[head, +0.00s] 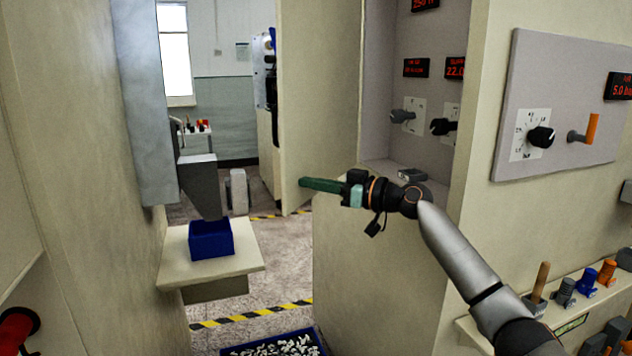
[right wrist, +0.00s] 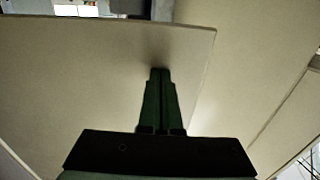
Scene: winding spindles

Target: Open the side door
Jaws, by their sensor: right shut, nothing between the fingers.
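A tall beige panel (head: 318,90), which looks like the side door, stands at an angle out from the cabinet beside the instrument recess. A gap with floor shows past its left edge. My right gripper (head: 304,184) is shut and empty, its green fingers reaching left across the lower part of this panel. In the right wrist view the shut fingers (right wrist: 160,76) point at a broad beige panel (right wrist: 80,75), with their tips at or very near its face. I cannot tell whether they touch. My left gripper is not in view.
A blue bin (head: 211,240) sits on a beige shelf (head: 245,262) at left. A blue-rimmed tray of small pale pieces (head: 285,348) lies below. A control panel with knobs (head: 541,137) and a tool ledge are at right. Open floor (head: 278,265) shows in the middle.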

